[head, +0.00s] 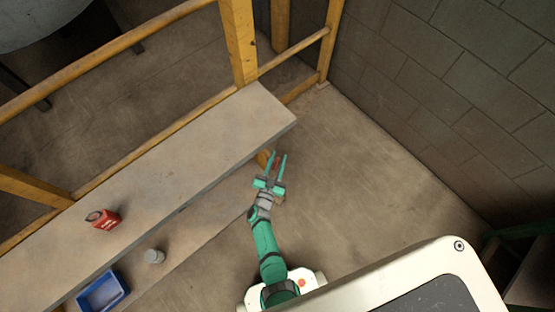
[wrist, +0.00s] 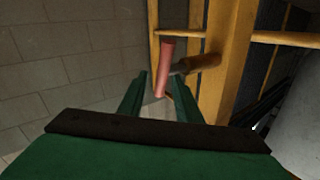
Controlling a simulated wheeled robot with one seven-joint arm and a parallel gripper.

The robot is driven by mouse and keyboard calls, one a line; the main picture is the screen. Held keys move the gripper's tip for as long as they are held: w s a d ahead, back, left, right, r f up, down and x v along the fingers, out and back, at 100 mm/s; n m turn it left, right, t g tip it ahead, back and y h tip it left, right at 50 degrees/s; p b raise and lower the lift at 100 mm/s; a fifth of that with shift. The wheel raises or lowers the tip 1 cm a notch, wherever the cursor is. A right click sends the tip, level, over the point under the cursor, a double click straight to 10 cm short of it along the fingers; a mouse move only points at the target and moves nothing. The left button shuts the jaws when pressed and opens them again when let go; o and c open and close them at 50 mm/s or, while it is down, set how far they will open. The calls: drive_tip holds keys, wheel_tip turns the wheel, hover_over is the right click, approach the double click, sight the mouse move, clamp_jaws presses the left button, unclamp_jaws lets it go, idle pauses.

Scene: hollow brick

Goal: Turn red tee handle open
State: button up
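The red tee handle (wrist: 165,70) shows in the wrist view as a red bar on a dark stem that runs right to a brownish fitting (wrist: 203,61) by a yellow post. In the head view the handle (head: 276,163) is small and partly hidden behind my gripper, beside the bench end. My gripper (head: 279,155) is open, with two green fingers apart. In the wrist view my fingertips (wrist: 158,75) have the red bar in the gap between them in the picture. I cannot tell whether a finger touches it or how deep it lies.
A long grey bench (head: 200,150) runs left of my arm, with yellow railings (head: 238,45) behind it. A block wall (head: 460,80) stands right; floor between is clear.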

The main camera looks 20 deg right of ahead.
clamp_jaws()
drive_tip(key=shift+s+a+n+t+h, duration=0.1)
drive_tip(key=shift+n+t+h, duration=0.5)
drive_tip(key=shift+t+h, duration=0.15)
drive_tip(key=shift+f+n+t, duration=0.25)
drive_tip(key=shift+n+t, duration=0.1)
drive_tip(key=shift+n, duration=0.05)
drive_tip(key=shift+s+a+r+t, duration=0.1)
drive_tip(key=shift+s+t, duration=0.05)
drive_tip(key=shift+t, duration=0.15)
drive_tip(key=shift+s+a+r, duration=0.1)
drive_tip(key=shift+a, duration=0.05)
